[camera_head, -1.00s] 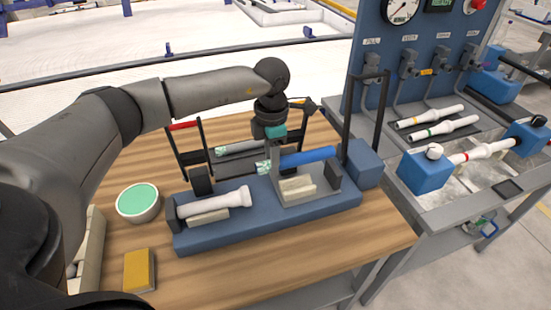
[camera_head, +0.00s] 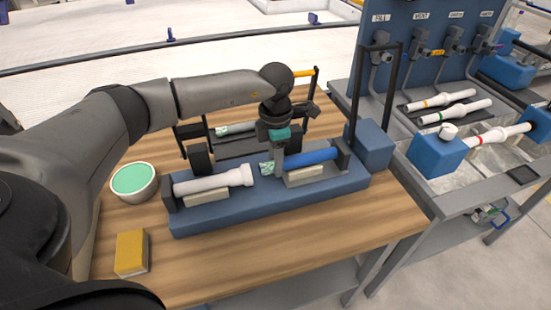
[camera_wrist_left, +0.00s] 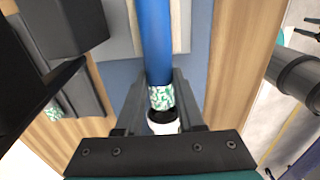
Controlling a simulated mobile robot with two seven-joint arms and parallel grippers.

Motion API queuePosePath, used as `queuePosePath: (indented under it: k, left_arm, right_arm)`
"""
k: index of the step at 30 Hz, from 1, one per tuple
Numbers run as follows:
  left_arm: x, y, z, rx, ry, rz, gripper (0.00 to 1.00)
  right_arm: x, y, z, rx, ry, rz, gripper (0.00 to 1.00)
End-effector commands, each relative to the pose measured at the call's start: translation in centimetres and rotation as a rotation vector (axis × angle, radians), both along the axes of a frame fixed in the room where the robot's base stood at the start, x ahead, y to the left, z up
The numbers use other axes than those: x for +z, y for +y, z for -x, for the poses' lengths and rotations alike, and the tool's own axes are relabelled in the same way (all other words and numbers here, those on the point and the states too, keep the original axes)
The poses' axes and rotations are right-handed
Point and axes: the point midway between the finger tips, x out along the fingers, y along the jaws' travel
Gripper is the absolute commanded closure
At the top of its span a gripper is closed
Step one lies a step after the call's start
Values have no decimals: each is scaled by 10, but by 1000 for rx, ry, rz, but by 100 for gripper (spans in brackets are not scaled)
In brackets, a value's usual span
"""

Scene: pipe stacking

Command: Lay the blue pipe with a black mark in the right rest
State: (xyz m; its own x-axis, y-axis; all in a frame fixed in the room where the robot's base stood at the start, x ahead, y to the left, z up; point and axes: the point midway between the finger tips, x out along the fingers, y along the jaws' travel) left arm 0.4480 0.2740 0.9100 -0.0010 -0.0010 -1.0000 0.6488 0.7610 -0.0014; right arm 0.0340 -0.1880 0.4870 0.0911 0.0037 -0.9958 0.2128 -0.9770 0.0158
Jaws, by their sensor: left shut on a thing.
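The blue pipe (camera_head: 314,157) lies along the right rest (camera_head: 306,174) of the blue base (camera_head: 250,210), low over its cream blocks; I cannot tell whether it fully touches them. My left gripper (camera_head: 279,170) is shut on the pipe near its left end, pointing down. In the left wrist view the blue pipe (camera_wrist_left: 155,40) runs between my fingers, with a green-and-white patterned band, then a black part and a white end near the palm. A white pipe (camera_head: 212,181) lies in the left rest. My right gripper is not in view.
Behind the base, a grey pipe with a patterned end (camera_head: 240,128) lies by a dark tray. A blue block (camera_head: 367,147) stands at the right end. A green-filled bowl (camera_head: 134,180) and a yellow sponge (camera_head: 131,252) are at left. White pipes (camera_head: 440,99) lie on the side bench.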

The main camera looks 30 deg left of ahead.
Motion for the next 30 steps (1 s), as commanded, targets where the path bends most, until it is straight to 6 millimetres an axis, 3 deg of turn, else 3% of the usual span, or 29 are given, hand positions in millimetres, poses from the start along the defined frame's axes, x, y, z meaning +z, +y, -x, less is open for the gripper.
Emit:
queuePosePath:
  k: [27, 28, 30]
  left_arm:
    - [-3, 0, 0, -1, -1, 0, 100]
    - [-3, 0, 0, -1, -1, 1, 60]
    - [-3, 0, 0, -1, -1, 1, 52]
  right_arm:
    - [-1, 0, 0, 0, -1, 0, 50]
    - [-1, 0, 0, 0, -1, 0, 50]
    - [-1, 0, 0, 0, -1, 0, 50]
